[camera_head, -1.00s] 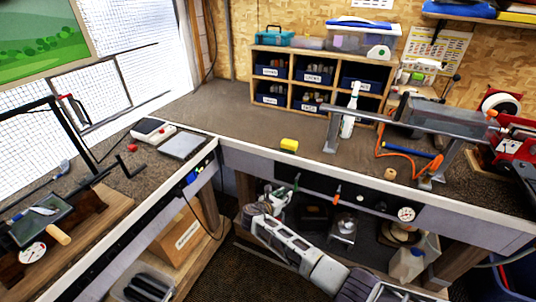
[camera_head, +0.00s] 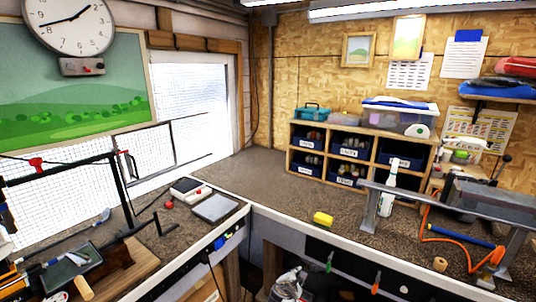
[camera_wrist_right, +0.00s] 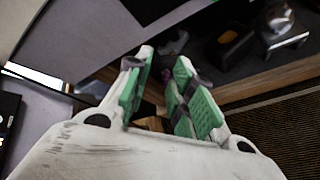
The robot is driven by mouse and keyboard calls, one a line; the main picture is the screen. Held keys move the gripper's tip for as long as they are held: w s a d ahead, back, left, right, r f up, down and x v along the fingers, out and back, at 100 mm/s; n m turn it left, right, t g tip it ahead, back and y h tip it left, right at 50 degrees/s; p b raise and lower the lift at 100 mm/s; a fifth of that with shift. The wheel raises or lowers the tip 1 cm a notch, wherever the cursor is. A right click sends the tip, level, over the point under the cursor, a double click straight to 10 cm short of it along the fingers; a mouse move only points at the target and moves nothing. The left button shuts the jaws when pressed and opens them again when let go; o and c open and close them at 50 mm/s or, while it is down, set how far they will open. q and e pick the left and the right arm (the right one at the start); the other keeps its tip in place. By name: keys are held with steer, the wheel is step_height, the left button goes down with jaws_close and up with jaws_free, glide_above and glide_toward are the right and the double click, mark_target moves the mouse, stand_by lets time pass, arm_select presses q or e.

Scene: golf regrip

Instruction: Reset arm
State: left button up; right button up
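My right gripper (camera_head: 296,272) shows at the bottom edge of the head view, in front of the bench and below its top. Most of the right arm is cut off there. In the right wrist view my right gripper (camera_wrist_right: 165,62) has two fingers with green pads. A gap shows between the pads, and nothing is held in it. My left gripper is in neither view.
An L-shaped bench (camera_head: 270,195) fills the corner. The bench front is close to my right gripper.

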step_height(320, 180, down, 9)
steer(key=a+m+g+y, duration=0.1)
steer(key=a+m+y, duration=0.1)
steer(key=m+y, duration=0.45)
steer(key=s+d+f+m+g, duration=0.1)
steer(key=s+d+f+m, duration=0.35)
steer(key=s+f, duration=0.4)
steer(key=s+d+f+m+g, duration=0.2)
steer(key=s+d+f+m, duration=0.25)
steer(key=s+f, duration=0.4)
steer(key=s+d+f+m+g+h, duration=0.1)
steer(key=s+d+f, duration=0.2)
steer(key=s+f, duration=0.6)
steer(key=s+d+f+m+g, duration=0.1)
steer(key=s+d+f+g, duration=0.3)
steer(key=s, duration=0.9)
steer(key=s+f, duration=0.2)
steer(key=s, duration=1)
steer(key=s+f+g, duration=0.1)
steer(key=s+f, duration=0.2)
steer(key=s, duration=1)
steer(key=shift+d+m+h, duration=0.35)
steer(key=shift+d+m, duration=0.1)
